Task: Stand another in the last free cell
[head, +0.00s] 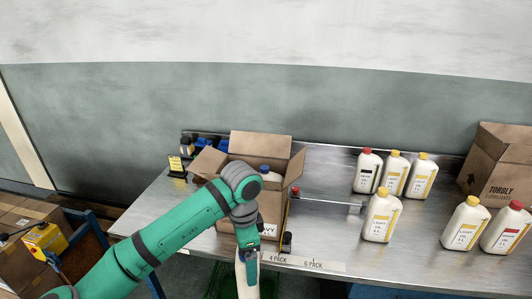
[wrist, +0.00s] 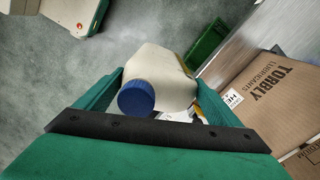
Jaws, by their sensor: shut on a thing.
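My gripper (head: 247,252) is shut on a cream bottle (head: 240,280), in front of the table's near edge in the head view. The wrist view shows this held bottle (wrist: 163,72) with a blue cap (wrist: 136,97) between the green fingers (wrist: 155,95). An open cardboard carton (head: 272,207) stands on the table, its flaps spread and its front label ending in "AVY". A blue-capped bottle (head: 264,169) shows inside it. My arm hides much of the carton, so its cells cannot be made out. The wrist view shows a TORBLY carton (wrist: 262,95) to the right of the held bottle.
Several yellow- and red-capped bottles (head: 382,215) stand on the right of the steel table (head: 330,225). A thin metal rod (head: 330,201) runs right of the open carton. A green crate (wrist: 207,42) lies below the table edge.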

